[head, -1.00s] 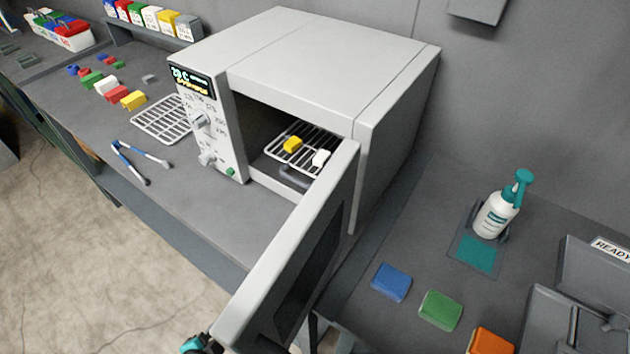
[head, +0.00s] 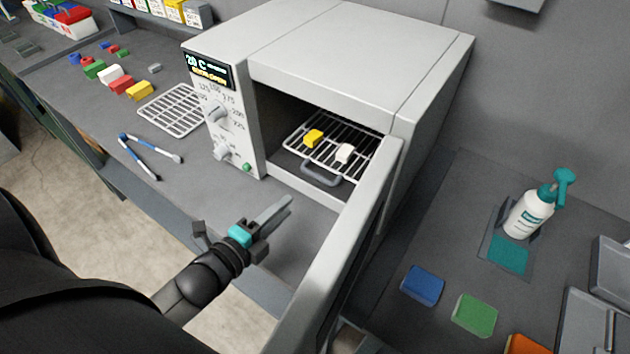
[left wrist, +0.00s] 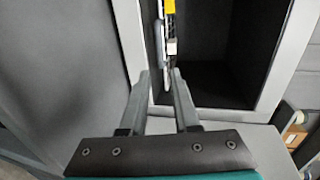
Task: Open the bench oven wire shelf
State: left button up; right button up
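The bench oven (head: 330,60) stands on the bench with its door (head: 350,235) swung wide open to the right. Inside, the white wire shelf (head: 325,152) carries a yellow block (head: 313,138) and a white block (head: 344,153). A grey loop handle (head: 321,176) is on the shelf's front edge. My left gripper (head: 285,205) is in front of the opening, below and left of the handle, not touching it. In the left wrist view its fingers (left wrist: 161,78) are apart and empty, with the shelf handle (left wrist: 159,45) seen edge-on beyond them. My right gripper is out of view.
A wire rack (head: 180,110), blue-and-white tongs (head: 150,155) and several coloured blocks lie on the bench left of the oven. A spray bottle (head: 530,210) and coloured blocks are on the right surface, beyond the open door. The bench before the opening is clear.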

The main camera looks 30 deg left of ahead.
aim_at(318, 179)
pick_arm(q)
jog(key=x, duration=1.1)
jog(key=shift+w+f+b, duration=0.1)
jog(key=shift+w+b, duration=0.2)
jog(key=shift+b, duration=0.05)
jog(key=shift+c, duration=0.2)
grip_shut()
dwell(0.9)
